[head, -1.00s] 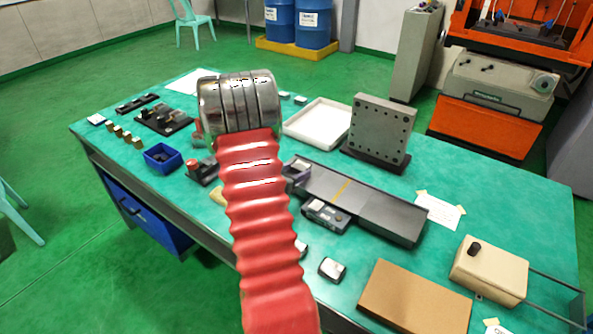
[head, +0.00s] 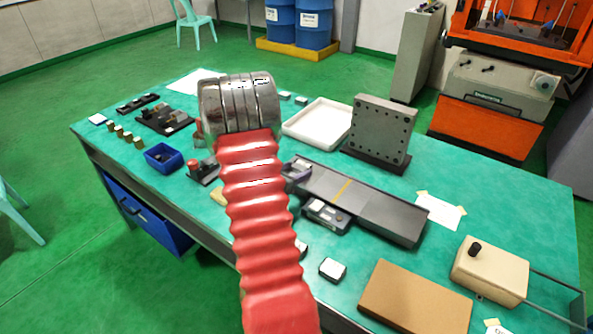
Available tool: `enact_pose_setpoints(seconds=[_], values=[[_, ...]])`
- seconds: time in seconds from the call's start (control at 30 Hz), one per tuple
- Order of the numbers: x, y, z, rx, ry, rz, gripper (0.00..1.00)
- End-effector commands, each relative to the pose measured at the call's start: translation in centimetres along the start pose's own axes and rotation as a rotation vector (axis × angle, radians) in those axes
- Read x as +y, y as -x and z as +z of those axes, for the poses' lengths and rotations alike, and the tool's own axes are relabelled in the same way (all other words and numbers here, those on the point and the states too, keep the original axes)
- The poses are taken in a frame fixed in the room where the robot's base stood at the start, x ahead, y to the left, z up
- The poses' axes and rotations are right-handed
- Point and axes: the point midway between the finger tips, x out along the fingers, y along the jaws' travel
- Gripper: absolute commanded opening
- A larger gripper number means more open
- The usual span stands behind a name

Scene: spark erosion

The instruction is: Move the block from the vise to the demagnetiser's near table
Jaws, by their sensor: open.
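The demagnetiser (head: 385,217) is a long, low dark grey unit with a yellow stripe across its top, right of my arm. A small greyish piece (head: 297,168) shows at its left end, partly hidden by my arm; I cannot tell what it is. A dark fixture (head: 163,119) with small parts stands at the far left of the table; I cannot tell whether it is the vise. I cannot make out the block in the vise. My red bellows arm and steel wrist rings fill the middle. My gripper is hidden behind them.
The green table (head: 510,215) also carries a white tray (head: 318,127), an upright drilled plate (head: 381,128), a blue bin (head: 163,158), a brown board (head: 413,296) and a beige box (head: 490,270). A red-knobbed device (head: 203,172) sits left of my arm.

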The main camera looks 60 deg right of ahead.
Motion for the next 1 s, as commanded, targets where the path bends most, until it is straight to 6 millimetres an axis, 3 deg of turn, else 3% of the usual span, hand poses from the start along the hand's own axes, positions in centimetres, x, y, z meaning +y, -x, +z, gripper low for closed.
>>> enact_pose_setpoints(seconds=[0.03,0.33,1.0], values=[[-1.1,-0.2,-1.7,0.035,0.005,-0.018,0.65],[-1.1,0.2,-0.4,0.034,0.003,-0.018,0.65],[-0.4,11.4,0.3,0.021,0.005,-0.007,0.65]])
